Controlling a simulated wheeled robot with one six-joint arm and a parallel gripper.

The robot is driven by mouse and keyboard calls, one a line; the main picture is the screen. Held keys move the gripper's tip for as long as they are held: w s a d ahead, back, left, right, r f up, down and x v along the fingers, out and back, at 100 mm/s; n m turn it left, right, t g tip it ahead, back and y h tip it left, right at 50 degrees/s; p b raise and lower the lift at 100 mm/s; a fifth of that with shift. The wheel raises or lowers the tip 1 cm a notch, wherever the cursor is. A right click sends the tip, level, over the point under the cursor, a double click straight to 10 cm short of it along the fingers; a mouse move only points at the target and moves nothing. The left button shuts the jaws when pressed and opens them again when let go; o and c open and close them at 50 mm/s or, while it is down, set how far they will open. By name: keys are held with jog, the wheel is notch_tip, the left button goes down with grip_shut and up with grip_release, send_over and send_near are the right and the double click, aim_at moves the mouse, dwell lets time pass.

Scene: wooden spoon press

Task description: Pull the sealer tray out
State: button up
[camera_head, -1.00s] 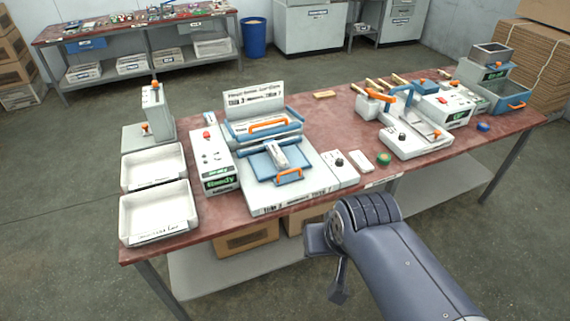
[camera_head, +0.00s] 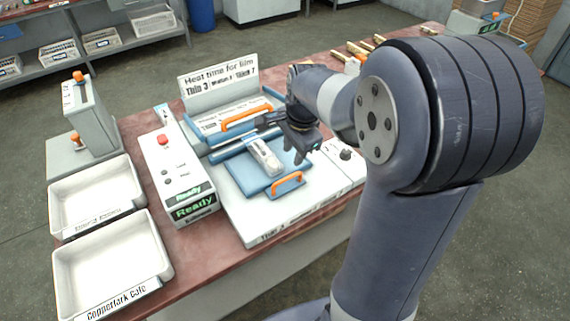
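The sealer tray (camera_head: 243,174) is a flat blue plate with an orange handle (camera_head: 287,184) at its front edge. It lies on the white sealer base (camera_head: 238,217), in front of the blue sealer lid. A pale packet (camera_head: 263,157) lies on the tray. My gripper (camera_head: 298,158) is dark and points down over the tray's right side, behind the orange handle and apart from it in the picture. It appears empty. The gap between its fingers is unclear, and my arm hides the area to the right.
The sealer lid has its own orange handle (camera_head: 246,117). A white control box (camera_head: 177,172) with a green "Ready" sign stands left of the sealer. Two white bins (camera_head: 72,208) sit at the table's left. A small knob box (camera_head: 346,160) stands right of the tray.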

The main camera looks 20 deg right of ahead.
aim_at(288, 177)
jog(key=f, duration=0.3)
jog(key=w+f, duration=0.1)
jog(key=f, duration=0.6)
jog(key=shift+w+a+f, duration=0.15)
jog(key=shift+w+a, duration=0.15)
jog(key=shift+w, duration=0.05)
jog(key=shift+c, duration=0.2)
grip_shut()
